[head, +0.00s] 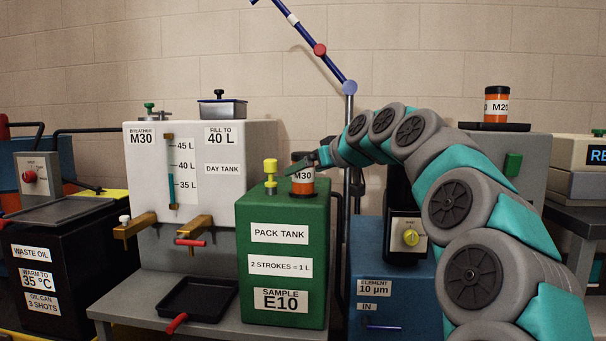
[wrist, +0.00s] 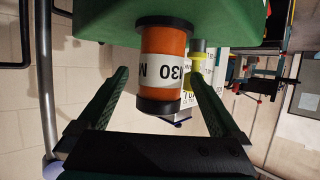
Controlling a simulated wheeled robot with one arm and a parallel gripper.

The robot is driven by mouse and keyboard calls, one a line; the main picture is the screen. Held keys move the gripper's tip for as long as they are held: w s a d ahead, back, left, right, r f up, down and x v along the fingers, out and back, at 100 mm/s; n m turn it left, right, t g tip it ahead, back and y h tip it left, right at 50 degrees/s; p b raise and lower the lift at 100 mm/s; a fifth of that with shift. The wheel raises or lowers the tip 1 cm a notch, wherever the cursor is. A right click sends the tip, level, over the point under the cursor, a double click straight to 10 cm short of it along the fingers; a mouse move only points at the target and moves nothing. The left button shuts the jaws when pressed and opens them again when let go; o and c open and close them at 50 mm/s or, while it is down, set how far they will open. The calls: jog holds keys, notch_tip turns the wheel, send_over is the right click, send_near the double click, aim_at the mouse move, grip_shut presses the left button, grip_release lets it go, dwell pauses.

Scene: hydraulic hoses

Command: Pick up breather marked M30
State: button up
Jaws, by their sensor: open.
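The breather marked M30 (head: 302,181) is a small orange cylinder with black ends and a white label. It stands on top of the green pack tank (head: 281,262). In the wrist view the breather (wrist: 162,68) appears upside down, between the two green fingers of my gripper (wrist: 158,100). The fingers are apart, with a gap on each side of the breather. In the head view my gripper (head: 304,162) is at the breather's upper part, and its fingers are partly hidden.
A yellow knob (head: 270,168) stands on the tank just left of the breather. A similar breather marked M20 (head: 496,104) stands on the grey cabinet at right. The white day tank (head: 222,187) is at left. A blue jointed rod (head: 320,50) rises behind.

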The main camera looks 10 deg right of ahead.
jog(key=shift+x, duration=1.15)
jog(key=shift+c, duration=0.2)
jog(key=c, duration=1.5)
grip_shut()
jog(key=shift+r, duration=0.1)
